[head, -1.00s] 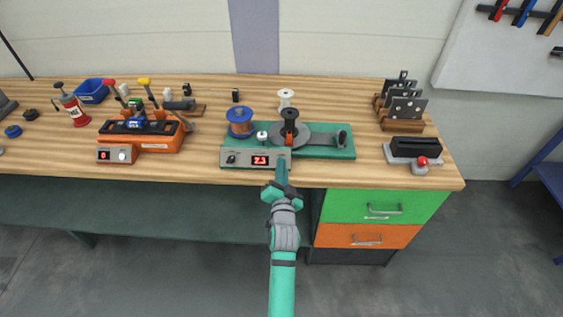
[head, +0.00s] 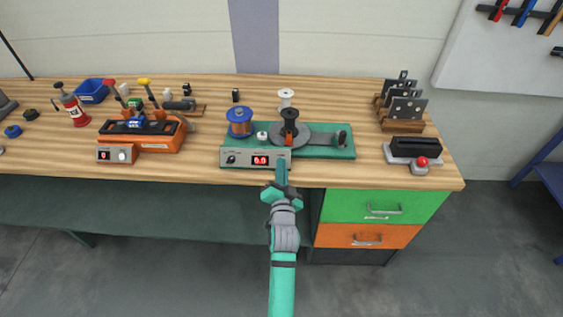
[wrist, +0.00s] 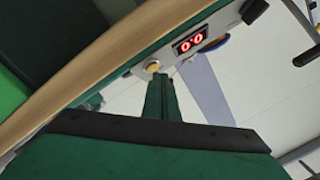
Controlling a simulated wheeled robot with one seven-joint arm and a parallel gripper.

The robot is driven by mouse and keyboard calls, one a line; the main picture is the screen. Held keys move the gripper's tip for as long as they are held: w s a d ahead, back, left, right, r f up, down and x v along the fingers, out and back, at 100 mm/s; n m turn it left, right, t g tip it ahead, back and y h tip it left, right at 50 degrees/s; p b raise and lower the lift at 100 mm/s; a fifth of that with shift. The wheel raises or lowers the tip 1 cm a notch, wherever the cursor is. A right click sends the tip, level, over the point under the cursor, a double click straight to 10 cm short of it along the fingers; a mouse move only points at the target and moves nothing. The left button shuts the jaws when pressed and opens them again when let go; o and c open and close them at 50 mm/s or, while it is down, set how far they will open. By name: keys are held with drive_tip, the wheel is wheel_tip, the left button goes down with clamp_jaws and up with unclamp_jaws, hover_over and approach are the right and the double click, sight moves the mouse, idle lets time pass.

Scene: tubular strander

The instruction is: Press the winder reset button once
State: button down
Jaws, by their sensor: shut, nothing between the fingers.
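The winder (head: 345,151) is a green-based machine on the bench, with a grey front panel (head: 243,163). Its red display (head: 260,160) reads 0.0 in the head view, and the same display shows 0.0 in the wrist view (wrist: 190,41). A round yellow button (wrist: 153,66), apparently the reset button, sits on the panel beside the display in the wrist view. In the head view my arm hides it. My gripper (head: 281,164) is shut and empty, its fingertips (wrist: 159,80) right at the button. I cannot tell whether they touch it.
The wooden bench edge (wrist: 90,65) runs close by my gripper. A blue spool (head: 239,122) and a black knob (head: 231,159) are on the winder's left. An orange machine (head: 158,143) stands further left, a red-button unit (head: 421,163) right. Drawers (head: 350,206) are below.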

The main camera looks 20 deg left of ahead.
drive_tip(key=shift+s+r, duration=0.25)
drive_tip(key=shift+d, duration=0.1)
drive_tip(key=shift+s+d+r, duration=0.25)
drive_tip(key=shift+s+r, duration=0.6)
drive_tip(key=shift+r, duration=0.05)
drive_tip(key=shift+s+d+r, duration=0.2)
drive_tip(key=shift+s+r, duration=0.65)
drive_tip(key=s+d+f+n+h, duration=0.1)
drive_tip(key=s+d+f, duration=0.3)
drive_tip(key=s, duration=0.3)
drive_tip(key=s+d+f+h, duration=0.1)
drive_tip(key=s+d+f, duration=0.3)
drive_tip(key=s+d, duration=0.15)
drive_tip(key=s+d+f+n+h, duration=0.1)
drive_tip(key=s+d+f+h, duration=0.2)
drive_tip(key=s, duration=0.5)
drive_tip(key=s+d+r+n+g, duration=0.1)
drive_tip(key=s+d, duration=0.2)
drive_tip(key=s, duration=0.8)
drive_tip(key=s+d+r+n+h, duration=0.1)
drive_tip(key=s+d, duration=0.2)
drive_tip(key=s, duration=0.8)
drive_tip(key=shift+s+d+r+g, duration=0.2)
drive_tip(key=shift+g, duration=0.2)
